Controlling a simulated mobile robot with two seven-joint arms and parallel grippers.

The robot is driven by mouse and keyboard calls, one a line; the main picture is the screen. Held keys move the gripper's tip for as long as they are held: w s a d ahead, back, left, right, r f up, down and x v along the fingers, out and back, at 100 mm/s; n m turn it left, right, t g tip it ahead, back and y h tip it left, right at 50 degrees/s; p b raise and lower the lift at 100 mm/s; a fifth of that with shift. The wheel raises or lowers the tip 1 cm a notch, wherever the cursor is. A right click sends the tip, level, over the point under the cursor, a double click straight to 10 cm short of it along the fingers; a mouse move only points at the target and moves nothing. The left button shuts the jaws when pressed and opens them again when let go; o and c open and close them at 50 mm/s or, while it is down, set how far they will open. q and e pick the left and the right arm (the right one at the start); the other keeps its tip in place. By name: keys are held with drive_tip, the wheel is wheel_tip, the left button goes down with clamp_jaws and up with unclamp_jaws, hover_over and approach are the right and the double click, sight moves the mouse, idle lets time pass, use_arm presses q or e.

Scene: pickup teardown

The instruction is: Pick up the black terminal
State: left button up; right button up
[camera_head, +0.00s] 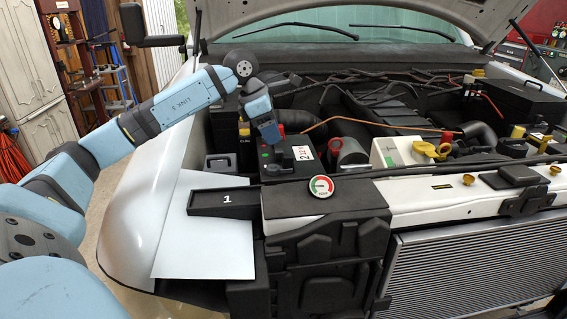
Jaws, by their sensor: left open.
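My left arm comes in from the left, over the front fender. My left gripper (271,139) points down into the engine bay, just above the left part of the black battery (296,167). Its fingers are small, dark and partly hidden by the wrist, and I see nothing held in them. The black terminal is not clearly distinguishable; dark parts on the battery top blend together under the gripper. My right gripper is not in view.
A white reservoir (398,152) and hoses are right of the battery. The raised hood (340,12) is above.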

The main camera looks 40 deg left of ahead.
sight(283, 155)
use_arm(q)
drive_tip(key=x, duration=0.4)
drive_tip(key=shift+w+f, duration=0.15)
drive_tip(key=shift+f, duration=0.15)
drive_tip(key=shift+w+d+f+p, duration=0.1)
drive_tip(key=shift+d+f+p, duration=0.15)
drive_tip(key=shift+f+p, duration=0.2)
drive_tip(key=p+x, duration=0.1)
drive_tip(key=x, duration=0.2)
drive_tip(key=shift+w+d+f, duration=0.1)
drive_tip(key=shift+d+f, duration=0.05)
drive_tip(key=shift+f, duration=0.1)
drive_tip(key=shift+w+f, duration=0.1)
drive_tip(key=shift+f, duration=0.25)
drive_tip(key=shift+r, duration=0.1)
clamp_jaws()
